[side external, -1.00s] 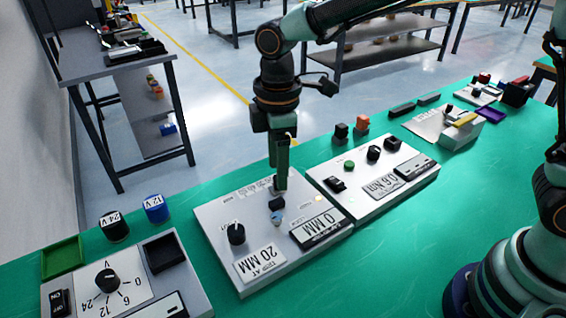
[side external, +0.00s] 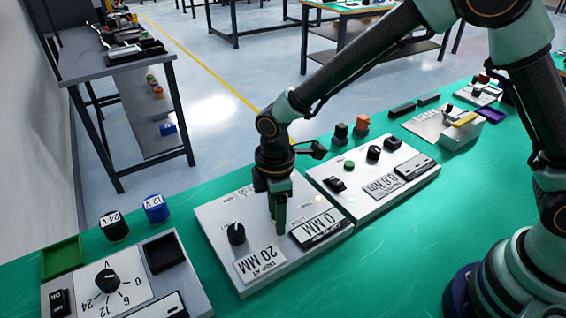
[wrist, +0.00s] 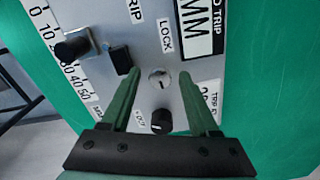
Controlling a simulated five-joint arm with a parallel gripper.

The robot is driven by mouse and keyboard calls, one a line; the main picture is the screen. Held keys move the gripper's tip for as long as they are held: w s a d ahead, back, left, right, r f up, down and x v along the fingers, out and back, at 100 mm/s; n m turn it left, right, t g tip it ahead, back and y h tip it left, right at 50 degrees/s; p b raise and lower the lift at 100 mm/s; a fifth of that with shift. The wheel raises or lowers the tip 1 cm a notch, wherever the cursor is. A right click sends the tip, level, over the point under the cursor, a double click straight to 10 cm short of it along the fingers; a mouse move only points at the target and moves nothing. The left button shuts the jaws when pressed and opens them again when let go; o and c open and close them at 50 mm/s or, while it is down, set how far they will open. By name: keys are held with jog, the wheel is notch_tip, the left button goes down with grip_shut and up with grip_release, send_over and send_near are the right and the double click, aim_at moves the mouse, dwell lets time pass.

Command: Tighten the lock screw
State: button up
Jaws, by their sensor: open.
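The lock screw (wrist: 159,78) is a small silver round head with a slot, beside the LOCK label on a light grey panel (side external: 214,212). In the wrist view my gripper (wrist: 160,76) is open, with one finger on each side of the screw. Gaps show between the fingers and the screw. In the side view my gripper (side external: 279,229) points down over the middle of the panel and hides the screw. I cannot tell the exact height of the fingertips above the panel.
A black square trip part (wrist: 122,60) sits close to the left finger. A black slider knob (wrist: 73,46) stands on a scale farther left. A second panel (side external: 340,205) adjoins at the right.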

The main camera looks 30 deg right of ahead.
grip_shut()
jog(key=shift+m, duration=0.3)
jog(key=m, duration=1.8)
dwell(0.3)
jog(key=shift+m, duration=0.4)
